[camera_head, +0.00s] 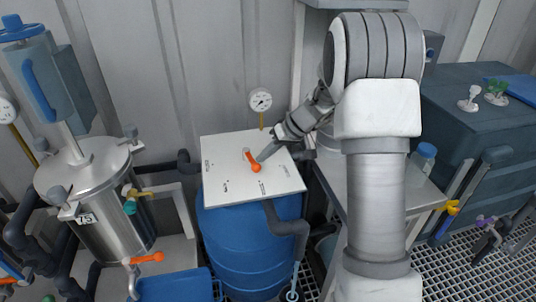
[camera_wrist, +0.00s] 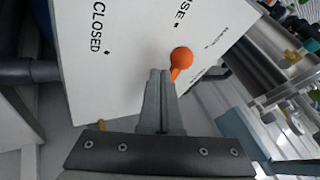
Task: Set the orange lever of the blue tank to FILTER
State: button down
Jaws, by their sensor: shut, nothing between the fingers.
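The blue tank (camera_head: 250,238) stands at the centre of the head view with a white square plate (camera_head: 222,147) on top. The orange lever (camera_head: 254,164) sits near the middle of the plate, its round knob towards the front. In the wrist view the orange knob (camera_wrist: 182,57) is just beyond my fingertips, slightly right. My gripper (camera_head: 262,158) is shut and empty, with its tips at or beside the lever; I cannot tell whether they touch. The wrist view shows plate labels reading "CLOSED" and a partly cut-off "SE". No FILTER label is readable.
A steel vessel (camera_head: 112,213) with another orange lever (camera_head: 147,258) stands left. A pressure gauge (camera_head: 261,100) rises behind the plate. Dark pipes run on both sides of the tank. A bench with a blue-capped jar (camera_head: 423,158) is at right, close to my arm.

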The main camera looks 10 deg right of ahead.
aim_at(252, 164)
jog(key=shift+s+a+m+t+b, duration=0.3)
jog(key=shift+a+m+b, duration=0.25)
jog(key=shift+b, duration=0.25)
jog(key=shift+s+a+f+m+t+h+b, duration=0.15)
jog(key=shift+m+t+h+b, duration=0.1)
jog(key=shift+m+b, duration=0.15)
jog(key=shift+s+a+m+t+h+b, duration=0.15)
jog(key=shift+m+h+b, duration=0.1)
jog(key=shift+m+b, duration=0.15)
jog(key=shift+s+a+m+t+h+b, duration=0.1)
jog(key=shift+a+m+t+h+b, duration=0.2)
jog(key=shift+a+m+b, duration=0.35)
jog(key=shift+s+a+r+m+t+h, duration=0.15)
jog(key=shift+a+m+t+h, duration=0.3)
jog(key=shift+m, duration=0.55)
jog(key=w+a+m+h+p, duration=0.1)
jog(key=a+m+h+p, duration=0.1)
jog(key=p, duration=0.5)
jog(key=w+a+m+h+p, duration=0.1)
jog(key=m+p, duration=0.3)
jog(key=p, duration=0.4)
jog(key=w+a+m+h+p, duration=0.2)
jog(key=a+m+h+p, duration=0.1)
jog(key=p, duration=0.5)
jog(key=shift+a+r+m+t, duration=0.1)
jog(key=shift+a+m+t, duration=0.2)
jog(key=shift+a, duration=0.25)
jog(key=shift+w, duration=0.25)
jog(key=shift+s, duration=0.15)
